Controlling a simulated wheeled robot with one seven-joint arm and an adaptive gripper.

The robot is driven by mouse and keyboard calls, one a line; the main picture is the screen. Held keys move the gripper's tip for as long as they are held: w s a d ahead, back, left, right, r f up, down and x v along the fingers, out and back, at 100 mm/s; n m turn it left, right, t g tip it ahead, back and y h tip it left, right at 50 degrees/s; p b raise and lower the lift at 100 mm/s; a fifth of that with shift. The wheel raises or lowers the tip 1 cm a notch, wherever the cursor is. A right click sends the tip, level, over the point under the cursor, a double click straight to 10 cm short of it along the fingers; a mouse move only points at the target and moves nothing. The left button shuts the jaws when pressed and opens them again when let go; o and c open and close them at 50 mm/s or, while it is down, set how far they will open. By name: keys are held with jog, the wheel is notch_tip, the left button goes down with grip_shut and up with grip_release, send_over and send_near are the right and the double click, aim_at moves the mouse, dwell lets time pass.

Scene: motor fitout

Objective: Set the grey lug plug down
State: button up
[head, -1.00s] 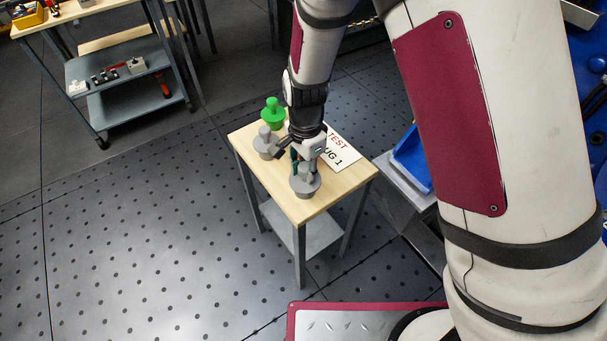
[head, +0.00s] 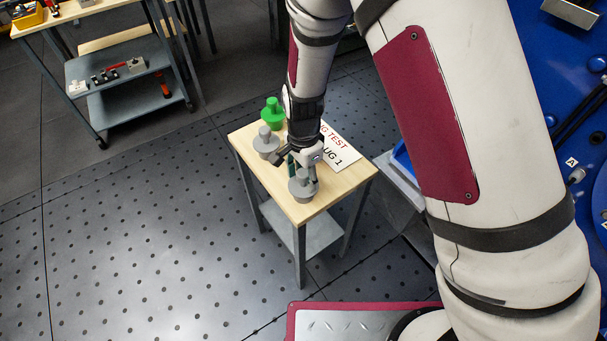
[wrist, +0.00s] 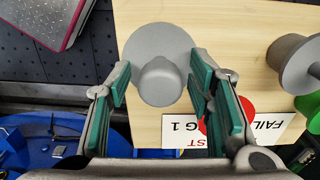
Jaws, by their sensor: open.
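A grey lug plug (head: 303,191) stands upright on the near part of a small wooden-topped table (head: 318,205). In the wrist view the plug (wrist: 160,78) shows from above, its round knob between the fingers and its wide disc resting on the wood. My gripper (head: 302,168) is low over this plug. Its green-padded fingers, seen in the wrist view (wrist: 161,88), are open on both sides of the knob, with gaps between. A second grey plug (head: 266,145) stands further back at the left. It shows at the right edge of the wrist view (wrist: 294,62).
A green plug (head: 272,113) stands at the table's back corner. A white printed sign (head: 340,151) lies on the top, partly hidden by my gripper. A red round thing (wrist: 242,108) shows behind a finger. A blue bin (head: 401,160) is to the right; floor left of the table is clear.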

notch_tip(320, 180, up, 11)
jog(key=shift+f+p, duration=0.1)
jog(key=shift+p, duration=0.2)
jog(key=s+d+r+n+t, duration=0.1)
jog(key=s+d+r+n, duration=0.1)
jog(key=s+d+r, duration=0.3)
jog(key=d+r+n+y, duration=0.1)
jog(key=d+r, duration=0.2)
jog(key=r, duration=0.4)
jog(key=s+d+r+n+t, duration=0.1)
jog(key=s+d+r+n, duration=0.2)
jog(key=r, duration=0.4)
jog(key=s+d+r+n+t+h, duration=0.1)
jog(key=s+d+r+n, duration=0.3)
jog(key=s+d, duration=0.5)
jog(key=s+t, duration=0.1)
jog(key=s, duration=0.3)
jog(key=shift+s+d+r+t, duration=0.15)
jog(key=shift+d+t, duration=0.15)
